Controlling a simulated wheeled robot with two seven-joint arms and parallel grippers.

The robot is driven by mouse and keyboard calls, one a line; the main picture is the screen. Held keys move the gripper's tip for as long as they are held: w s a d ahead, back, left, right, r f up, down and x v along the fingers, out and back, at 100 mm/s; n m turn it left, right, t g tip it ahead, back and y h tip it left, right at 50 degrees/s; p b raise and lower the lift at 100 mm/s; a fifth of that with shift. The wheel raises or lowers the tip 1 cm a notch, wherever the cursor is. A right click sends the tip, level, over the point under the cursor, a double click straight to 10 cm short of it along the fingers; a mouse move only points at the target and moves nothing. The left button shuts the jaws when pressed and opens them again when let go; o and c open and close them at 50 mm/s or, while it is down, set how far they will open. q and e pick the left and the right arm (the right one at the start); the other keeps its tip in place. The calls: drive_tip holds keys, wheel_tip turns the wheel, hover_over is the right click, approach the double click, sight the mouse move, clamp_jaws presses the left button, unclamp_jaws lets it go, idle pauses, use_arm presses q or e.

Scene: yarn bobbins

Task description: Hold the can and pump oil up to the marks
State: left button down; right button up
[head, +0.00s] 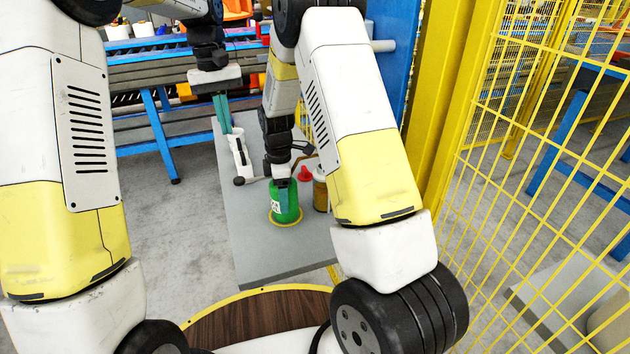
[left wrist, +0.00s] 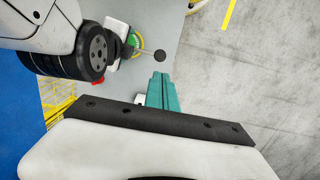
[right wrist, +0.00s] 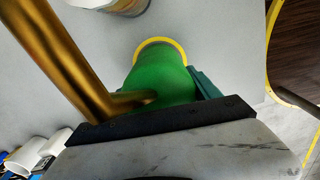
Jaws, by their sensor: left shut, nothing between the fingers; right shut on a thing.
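The green can (head: 284,208) stands upright on a yellow ring (head: 286,223) on the grey table. My right gripper (head: 282,184) is shut on the can; the right wrist view shows its teal fingers at the sides of the green body (right wrist: 160,84). A brass-coloured tube (right wrist: 68,60) crosses that view. A rod with a black knob (head: 239,181) reaches left from near the can; the knob also shows in the left wrist view (left wrist: 159,56). My left gripper (head: 226,127) is shut and empty, pointing down by the table's left side, apart from the knob.
An amber jar (head: 320,192) stands right of the can, partly behind my right arm. A red cone (head: 304,174) is beside it. A white object (head: 240,158) lies below my left fingers. A yellow mesh fence (head: 540,160) stands at right; a conveyor (head: 150,72) is behind.

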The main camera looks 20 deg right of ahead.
sight(238, 179)
drive_tip(key=shift+f, duration=0.1)
use_arm(q)
drive_tip(key=shift+s+a+r+t+h, duration=0.4)
drive_tip(key=shift+s+a+r+h, duration=0.1)
drive_tip(key=shift+s+a+r, duration=0.25)
drive_tip(key=shift+w, duration=0.1)
drive_tip(key=f, duration=0.4)
drive_tip(key=d+f, duration=0.1)
drive_tip(key=f, duration=0.8)
drive_tip(key=shift+s+d+f, duration=0.3)
drive_tip(key=shift+d+f, duration=0.05)
drive_tip(key=shift+f, duration=0.05)
